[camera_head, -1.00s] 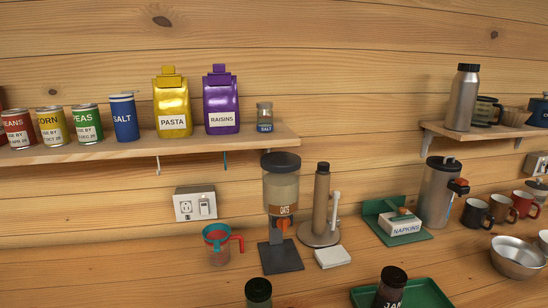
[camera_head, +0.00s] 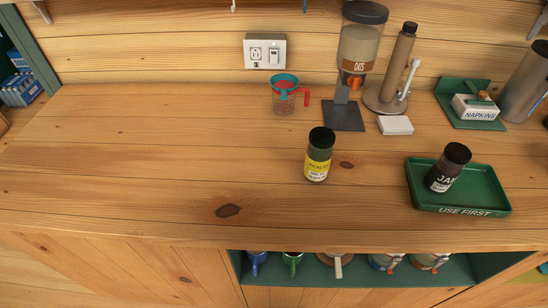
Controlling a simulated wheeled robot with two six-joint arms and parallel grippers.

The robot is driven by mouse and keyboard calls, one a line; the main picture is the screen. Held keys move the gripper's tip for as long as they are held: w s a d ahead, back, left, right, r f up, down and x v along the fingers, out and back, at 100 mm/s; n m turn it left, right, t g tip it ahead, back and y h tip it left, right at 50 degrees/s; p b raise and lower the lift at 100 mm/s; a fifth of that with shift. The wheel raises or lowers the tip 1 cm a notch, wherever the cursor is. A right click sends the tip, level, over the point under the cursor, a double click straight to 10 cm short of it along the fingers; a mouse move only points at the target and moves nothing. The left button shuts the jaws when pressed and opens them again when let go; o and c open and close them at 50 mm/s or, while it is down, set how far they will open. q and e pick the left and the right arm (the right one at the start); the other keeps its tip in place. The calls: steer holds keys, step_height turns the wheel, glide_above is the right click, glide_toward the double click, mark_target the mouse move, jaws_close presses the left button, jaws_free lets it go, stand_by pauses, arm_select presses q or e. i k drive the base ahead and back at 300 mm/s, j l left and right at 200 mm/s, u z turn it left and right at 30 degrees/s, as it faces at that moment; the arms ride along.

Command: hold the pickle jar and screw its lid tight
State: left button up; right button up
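The pickle jar (camera_head: 318,156) stands upright on the wooden counter, near the middle of the head view. It is a dark green jar with a yellow and white label and a black lid (camera_head: 321,138). The lid sits on top of the jar; I cannot tell how tight it is. Neither of my grippers is in view.
A green tray (camera_head: 482,203) marked USE FIRST holds a tilted-looking jam jar (camera_head: 448,167) to the right. A measuring cup (camera_head: 284,95), an oats dispenser (camera_head: 358,60) and a napkin box (camera_head: 475,107) stand behind. The counter's left side (camera_head: 150,150) is clear. Mugs sit on a shelf below.

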mark_target(317, 162)
steer(key=u, duration=0.95)
steer(key=k+l, duration=0.55)
steer(key=l, duration=0.15)
steer(key=k+l, duration=0.55)
steer(key=l, duration=0.15)
